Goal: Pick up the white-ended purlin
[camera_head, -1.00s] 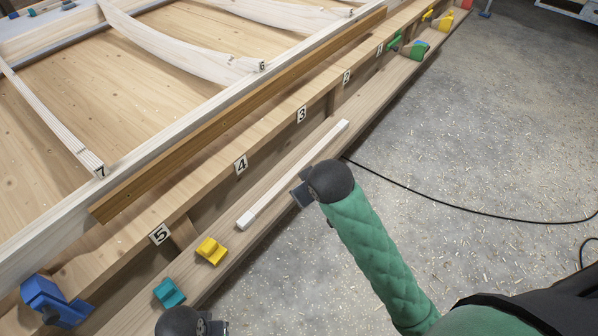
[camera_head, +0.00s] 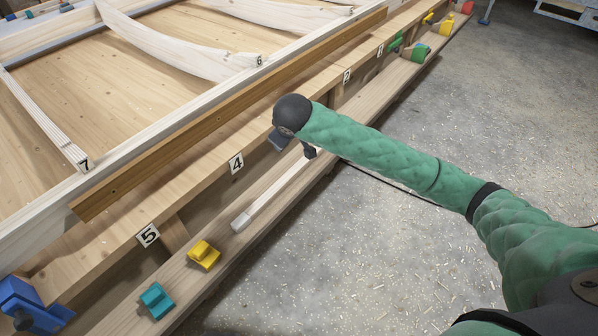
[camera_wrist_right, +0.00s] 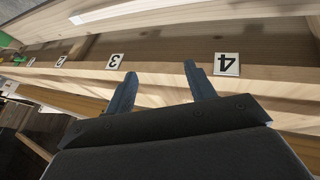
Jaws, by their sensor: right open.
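The white-ended purlin (camera_head: 262,205) is a slim pale bar lying along the low wooden ledge beside the bench. Its near white end shows in the head view; my right gripper and arm hide its far part. A pale bar with a white end, seemingly the same purlin (camera_wrist_right: 115,11), shows at the top of the right wrist view. My right gripper (camera_head: 294,146) is open and empty, above the bench edge and ledge near the purlin's far part. Its two fingers also show in the right wrist view (camera_wrist_right: 160,85), apart, between labels 3 and 4. My left gripper is out of view.
A brown beam (camera_head: 200,130) lies along the bench edge behind the numbered face. A yellow block (camera_head: 204,254) and a teal block (camera_head: 156,300) sit on the ledge near the purlin's near end. Green blocks (camera_head: 418,52) are farther along. The floor at right is open.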

